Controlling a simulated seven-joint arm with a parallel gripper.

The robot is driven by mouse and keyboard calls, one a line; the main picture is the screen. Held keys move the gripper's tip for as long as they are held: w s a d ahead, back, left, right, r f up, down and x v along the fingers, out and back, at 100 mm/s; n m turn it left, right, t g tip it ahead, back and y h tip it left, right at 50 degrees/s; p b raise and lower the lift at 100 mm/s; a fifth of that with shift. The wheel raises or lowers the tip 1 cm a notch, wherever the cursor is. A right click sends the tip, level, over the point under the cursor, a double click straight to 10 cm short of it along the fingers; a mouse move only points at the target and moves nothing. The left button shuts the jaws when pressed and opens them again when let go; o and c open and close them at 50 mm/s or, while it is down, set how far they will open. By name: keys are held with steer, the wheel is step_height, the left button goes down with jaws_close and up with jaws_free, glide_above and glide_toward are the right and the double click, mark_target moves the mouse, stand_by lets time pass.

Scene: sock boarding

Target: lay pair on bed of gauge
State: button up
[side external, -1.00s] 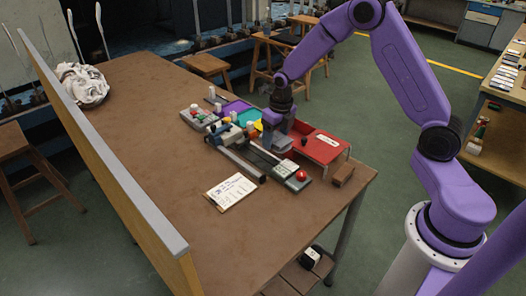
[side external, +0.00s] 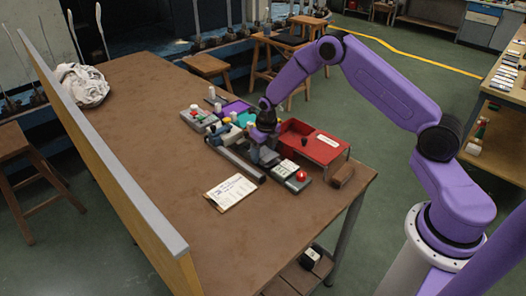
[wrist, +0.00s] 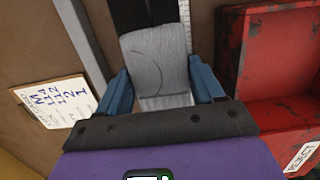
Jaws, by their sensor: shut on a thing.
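A grey folded sock pair (wrist: 158,65) is between the blue fingers of my gripper (wrist: 162,88) in the wrist view, and the fingers are shut on it. The pair lies over or just above the dark bed of the gauge (wrist: 140,12); I cannot tell if it touches. A pale ruled scale (wrist: 188,35) runs along the bed's right side. In the side view, my gripper (side external: 262,148) is low over the middle of the gauge (side external: 288,176), whose near end carries a red button (side external: 301,176). The pair is hard to make out there.
A red reject box (side external: 325,147) stands close on the right, also large in the wrist view (wrist: 240,55). A written card (side external: 231,191) lies left of the gauge. Purple (side external: 234,108) and teal trays sit behind. A white heap (side external: 82,86) lies at the far left. The table's left part is clear.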

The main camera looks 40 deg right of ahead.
mark_target(266, 154)
steer(key=shift+f, duration=0.15)
steer(key=o, duration=1.1)
steer(key=shift+c, duration=0.2)
step_height(266, 154, up, 12)
steer(key=s, duration=0.1)
steer(key=shift+s+r, duration=0.2)
steer(key=shift+s, duration=0.05)
